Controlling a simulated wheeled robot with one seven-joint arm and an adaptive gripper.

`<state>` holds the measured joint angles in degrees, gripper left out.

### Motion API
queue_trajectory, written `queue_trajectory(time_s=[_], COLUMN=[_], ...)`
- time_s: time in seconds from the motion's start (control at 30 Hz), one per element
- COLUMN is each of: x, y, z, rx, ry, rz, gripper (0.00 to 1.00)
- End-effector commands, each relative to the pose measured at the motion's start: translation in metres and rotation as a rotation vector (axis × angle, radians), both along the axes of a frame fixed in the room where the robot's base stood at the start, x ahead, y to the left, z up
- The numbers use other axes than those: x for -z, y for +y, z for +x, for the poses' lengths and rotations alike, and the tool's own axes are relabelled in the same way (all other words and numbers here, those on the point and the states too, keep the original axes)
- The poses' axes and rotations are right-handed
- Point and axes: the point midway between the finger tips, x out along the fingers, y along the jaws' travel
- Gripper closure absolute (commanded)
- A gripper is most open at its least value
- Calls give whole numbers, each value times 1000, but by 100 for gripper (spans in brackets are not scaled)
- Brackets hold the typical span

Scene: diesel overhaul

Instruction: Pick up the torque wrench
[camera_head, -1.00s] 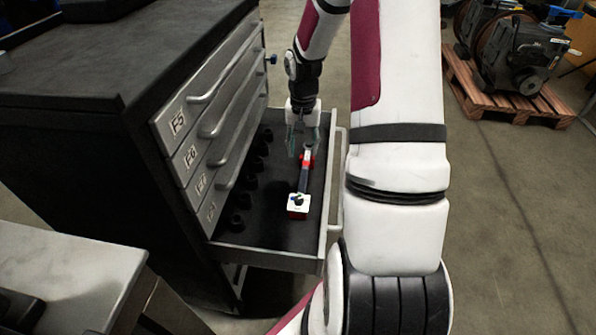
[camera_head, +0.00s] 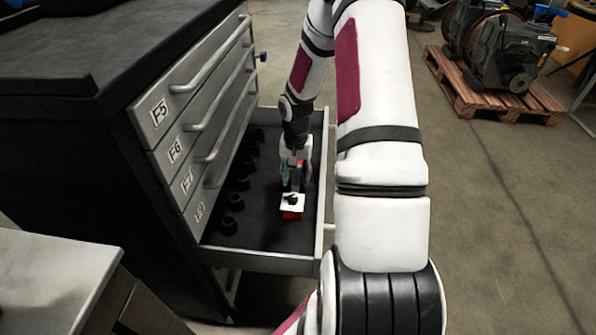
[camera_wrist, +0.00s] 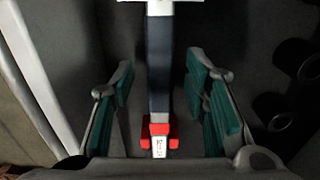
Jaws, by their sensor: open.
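The torque wrench lies in the open bottom drawer; its red and white end block (camera_head: 291,204) shows in the head view, and my gripper and arm hide much of the rest. In the wrist view the wrench's dark shaft (camera_wrist: 159,70) runs up the middle, with a red collar and a small white label at the bottom. My gripper (camera_head: 292,178) is down in the drawer over the wrench. Its green-padded fingers (camera_wrist: 162,105) are open, one on each side of the shaft, with a gap on both sides. I cannot tell the height of the fingertips above the drawer floor.
The open drawer (camera_head: 262,262) has raised walls around it. Several black sockets (camera_head: 233,202) stand in a row along its left side. The dark cabinet (camera_head: 150,210) with closed drawers rises at the left. A grey table (camera_head: 55,270) stands at the front left.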

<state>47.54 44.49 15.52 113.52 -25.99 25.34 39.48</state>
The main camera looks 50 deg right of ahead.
Motion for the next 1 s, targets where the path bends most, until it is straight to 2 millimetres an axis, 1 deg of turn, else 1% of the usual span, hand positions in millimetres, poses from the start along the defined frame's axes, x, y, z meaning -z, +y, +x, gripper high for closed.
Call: queue_trajectory(time_s=[0.03,0.13,0.23,0.43,0.47,0.5,0.57,0.6,0.63,1.0], x=[11,19,22,22,22,22,22,22,22,20], y=[1,0,0,0,0,0,0,0,0,-1], z=[0,0,0,0,0,0,0,0,0,1], rx=[1,0,1,1,1,1,1,1,1,1], ry=[1,1,0,0,0,0,0,0,0,-3], rz=[2,1,0,0,0,0,0,0,0,-2], gripper=[58,58,58,58,65,74,88,97,100,100])
